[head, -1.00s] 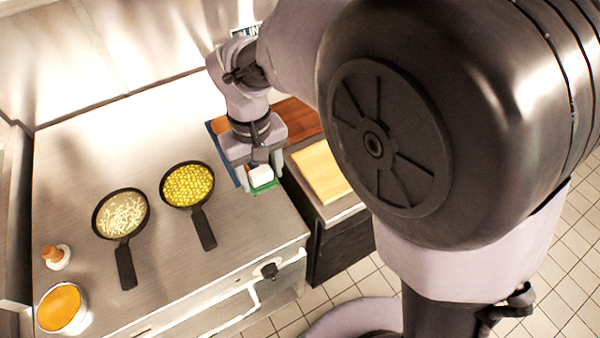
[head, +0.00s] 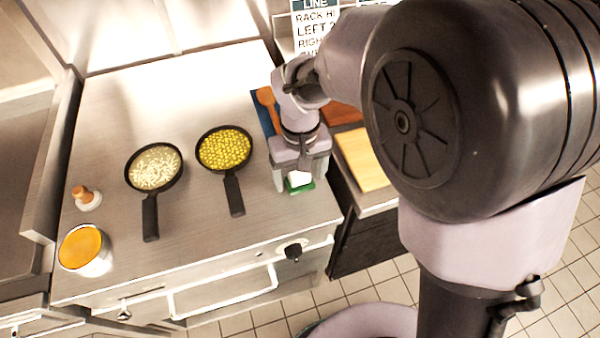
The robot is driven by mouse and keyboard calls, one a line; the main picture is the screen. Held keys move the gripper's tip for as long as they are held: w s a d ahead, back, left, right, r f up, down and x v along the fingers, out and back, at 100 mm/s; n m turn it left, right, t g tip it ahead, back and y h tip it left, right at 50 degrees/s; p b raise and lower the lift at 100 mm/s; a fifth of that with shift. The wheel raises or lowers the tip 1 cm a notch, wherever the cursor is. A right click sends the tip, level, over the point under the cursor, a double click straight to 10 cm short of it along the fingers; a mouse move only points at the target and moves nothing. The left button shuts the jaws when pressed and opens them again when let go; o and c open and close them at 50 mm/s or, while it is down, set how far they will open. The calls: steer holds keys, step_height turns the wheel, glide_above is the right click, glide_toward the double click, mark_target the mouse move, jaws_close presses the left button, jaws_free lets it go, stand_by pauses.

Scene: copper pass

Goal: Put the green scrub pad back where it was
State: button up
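The green scrub pad (head: 301,188) shows under a white block (head: 299,177) between my fingers, near the right front part of the steel worktop. I cannot tell whether the white block is part of the pad. My gripper (head: 299,182) points down with one finger on each side and appears shut on the pad. The pad's back part is hidden by the gripper. I cannot tell whether its underside touches the worktop.
A wooden spoon (head: 266,97) lies on a blue mat (head: 262,115) behind my gripper. Left are pans of yellow pieces (head: 223,148) and pale strips (head: 154,167), an orange-filled pot (head: 83,249) and a wood-topped shaker (head: 83,195). A cutting board (head: 362,160) lies right.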

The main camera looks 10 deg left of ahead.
mark_target(300, 174)
steer(key=shift+r, duration=0.1)
step_height(300, 174, up, 12)
steer(key=p, duration=0.5)
steer(key=s+d+r+m+t+y, duration=0.1)
steer(key=s+d+r+m, duration=0.15)
steer(key=d+r, duration=0.4)
steer(key=s+d+r+m+t, duration=0.1)
steer(key=s+d+m+t, duration=0.1)
steer(key=s+d+m, duration=0.2)
steer(key=s+d+r+m+t+y, duration=0.1)
steer(key=s+d+m, duration=0.3)
steer(key=d, duration=0.5)
steer(key=shift+s+r+t, duration=0.45)
steer(key=shift+s+t, duration=0.45)
